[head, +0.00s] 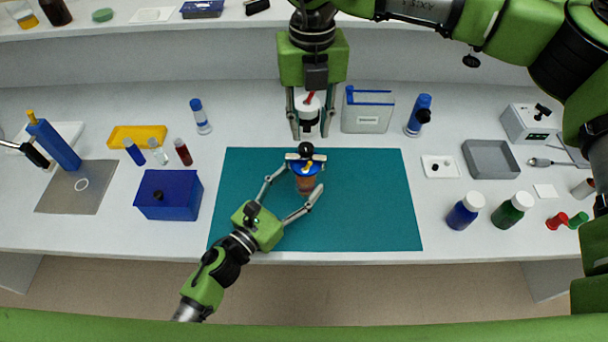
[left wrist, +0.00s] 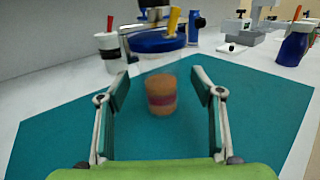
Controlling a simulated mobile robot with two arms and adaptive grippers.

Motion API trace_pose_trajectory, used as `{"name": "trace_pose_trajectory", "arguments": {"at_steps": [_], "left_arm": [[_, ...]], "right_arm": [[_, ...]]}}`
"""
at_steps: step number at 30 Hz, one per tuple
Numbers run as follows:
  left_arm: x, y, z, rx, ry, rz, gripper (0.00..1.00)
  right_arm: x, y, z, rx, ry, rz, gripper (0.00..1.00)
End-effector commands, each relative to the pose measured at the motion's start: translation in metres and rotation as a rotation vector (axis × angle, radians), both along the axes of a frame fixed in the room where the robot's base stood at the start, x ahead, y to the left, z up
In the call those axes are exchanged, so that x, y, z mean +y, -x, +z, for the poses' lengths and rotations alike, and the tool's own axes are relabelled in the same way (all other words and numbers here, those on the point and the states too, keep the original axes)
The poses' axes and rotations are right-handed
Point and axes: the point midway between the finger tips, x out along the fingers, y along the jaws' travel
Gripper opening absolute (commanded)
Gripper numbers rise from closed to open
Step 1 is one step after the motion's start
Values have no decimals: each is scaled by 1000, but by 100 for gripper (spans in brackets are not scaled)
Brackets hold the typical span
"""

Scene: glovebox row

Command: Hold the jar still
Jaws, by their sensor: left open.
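The jar (head: 307,185) is clear with orange-brown contents and a blue lid, and stands upright on the teal mat (head: 370,215). A yellow piece and a black knob with a pale bar show at its lid. My left gripper (head: 302,179) is open, with one finger on each side of the jar. In the left wrist view the jar (left wrist: 161,97) stands between the spread fingers (left wrist: 160,88), with gaps visible on both sides. My right gripper (head: 311,132) points down behind the jar, its fingers apart around a white cup (head: 307,104) with a black band and red stick.
A blue box (head: 168,196), yellow tray (head: 137,137) and small vials are left of the mat. A grey-white container (head: 368,113) and blue bottle (head: 419,114) stand behind it. Blue and green bottles (head: 512,210) stand right. The mat's right half is clear.

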Motion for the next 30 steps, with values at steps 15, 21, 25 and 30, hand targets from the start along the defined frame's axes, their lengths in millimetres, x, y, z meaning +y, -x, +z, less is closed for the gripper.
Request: {"name": "trace_pose_trajectory", "arguments": {"at_steps": [15, 21, 25, 30], "left_arm": [[-17, -23, 0, 1, 1, 0, 60], [-17, -22, 0, 1, 1, 0, 26], [-16, -22, 0, 1, 1, 0, 8], [-16, -22, 0, 1, 1, 0, 8]], "right_arm": [[0, 0, 0, 0, 0, 0, 28], [0, 0, 0, 0, 0, 0, 28], [0, 0, 0, 0, 0, 0, 28], [0, 0, 0, 0, 0, 0, 28]]}}
